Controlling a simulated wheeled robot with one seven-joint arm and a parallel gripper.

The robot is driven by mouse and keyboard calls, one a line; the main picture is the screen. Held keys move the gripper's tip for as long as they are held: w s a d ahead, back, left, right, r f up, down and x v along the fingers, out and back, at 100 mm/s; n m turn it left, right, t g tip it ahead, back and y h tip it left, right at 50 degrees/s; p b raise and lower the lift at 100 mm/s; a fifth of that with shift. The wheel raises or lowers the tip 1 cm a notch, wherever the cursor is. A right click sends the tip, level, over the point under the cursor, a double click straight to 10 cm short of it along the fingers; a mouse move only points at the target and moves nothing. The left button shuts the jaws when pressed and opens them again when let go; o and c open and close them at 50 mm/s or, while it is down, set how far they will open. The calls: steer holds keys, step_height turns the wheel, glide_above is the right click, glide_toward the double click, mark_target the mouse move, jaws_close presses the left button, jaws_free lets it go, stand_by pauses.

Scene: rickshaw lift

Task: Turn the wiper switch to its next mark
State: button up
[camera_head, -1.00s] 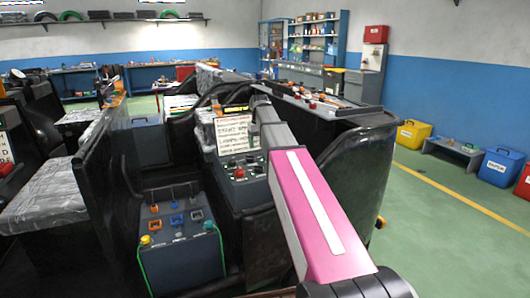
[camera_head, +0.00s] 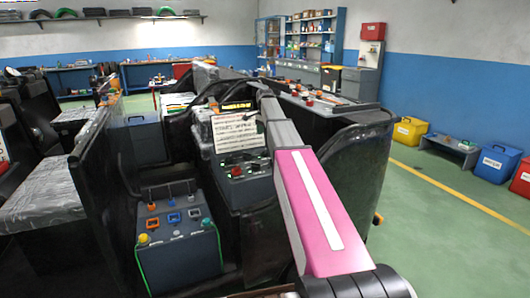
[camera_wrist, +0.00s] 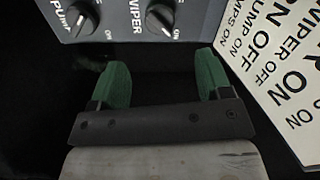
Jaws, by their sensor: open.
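The wiper switch (camera_wrist: 160,18) is a black rotary knob on a grey panel at the top of the wrist view, with the word WIPER to its left and ON below it. Its top is cut off by the frame edge, so its full setting is hard to read. My gripper (camera_wrist: 161,72) is open and empty. Its two green fingers point toward the panel, below the knob and apart from it. In the head view the control panel (camera_head: 243,172) stands mid-picture; the switch is too small to tell there, and I cannot make out the fingers.
A similar pump knob (camera_wrist: 83,18) sits left of the wiper switch. A white sign (camera_wrist: 285,65) listing pump, wiper and lamps stands close on the right of my gripper. A grey box with colored sockets (camera_head: 180,250) stands left of the panel. Open green floor (camera_head: 430,240) lies right.

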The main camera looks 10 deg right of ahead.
mark_target(265, 150)
step_height(265, 150, down, 10)
steer(key=shift+r, duration=0.1)
stand_by(0.4)
steer(key=c, duration=0.9)
